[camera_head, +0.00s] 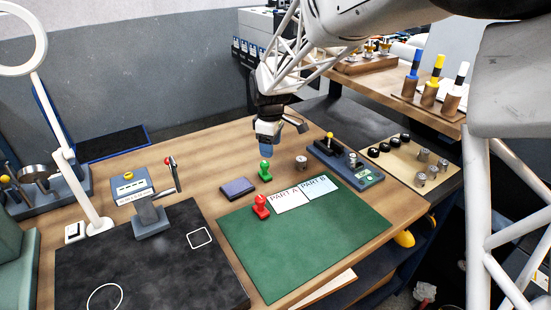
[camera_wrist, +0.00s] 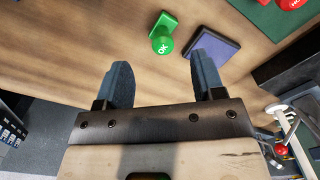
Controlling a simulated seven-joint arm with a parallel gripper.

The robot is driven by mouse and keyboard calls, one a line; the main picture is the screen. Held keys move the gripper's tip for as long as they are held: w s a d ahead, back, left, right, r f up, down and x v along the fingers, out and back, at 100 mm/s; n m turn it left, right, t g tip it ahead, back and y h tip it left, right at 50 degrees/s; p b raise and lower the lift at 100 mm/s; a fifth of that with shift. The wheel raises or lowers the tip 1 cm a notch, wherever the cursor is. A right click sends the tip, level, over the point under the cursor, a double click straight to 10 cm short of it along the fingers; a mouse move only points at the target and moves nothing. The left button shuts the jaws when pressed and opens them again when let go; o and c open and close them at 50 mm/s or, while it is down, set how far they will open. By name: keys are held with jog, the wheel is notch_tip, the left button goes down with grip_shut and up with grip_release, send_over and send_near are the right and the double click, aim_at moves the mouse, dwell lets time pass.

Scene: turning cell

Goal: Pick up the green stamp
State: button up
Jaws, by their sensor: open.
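The green stamp (camera_head: 265,171) stands upright on the wooden table, just behind the green mat, in the head view. In the wrist view the green stamp (camera_wrist: 163,40) shows its round knob marked OK and its rectangular base. It lies beyond my fingertips, between their directions. My gripper (camera_head: 268,147) is above the table by the green stamp, with a gap to it. In the wrist view my gripper (camera_wrist: 166,75) has its two blue-grey fingers apart with nothing between them. A red stamp (camera_head: 261,207) stands on the green mat's edge; its knob (camera_wrist: 290,3) shows at the wrist view's top right.
A dark purple ink pad (camera_head: 238,187) lies left of the green stamp. The green mat (camera_head: 300,245) bears cards PART A and PART B. A small metal cylinder (camera_head: 301,162) and a blue fixture (camera_head: 345,162) stand to the right. A lever press (camera_head: 152,215) is left.

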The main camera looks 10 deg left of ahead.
aim_at(265, 162)
jog(key=shift+w+a+f+n, duration=0.15)
jog(key=shift+a+f, duration=0.15)
jog(key=shift+a, duration=0.25)
jog(key=shift+w+a+f+n, duration=0.15)
jog(key=shift+a+f, duration=0.1)
jog(key=shift+a, duration=0.25)
jog(key=shift+f, duration=1.3)
jog(key=shift+f, duration=0.1)
jog(key=shift+s+f, duration=0.15)
jog(key=shift+f, duration=2.35)
jog(key=c, duration=1)
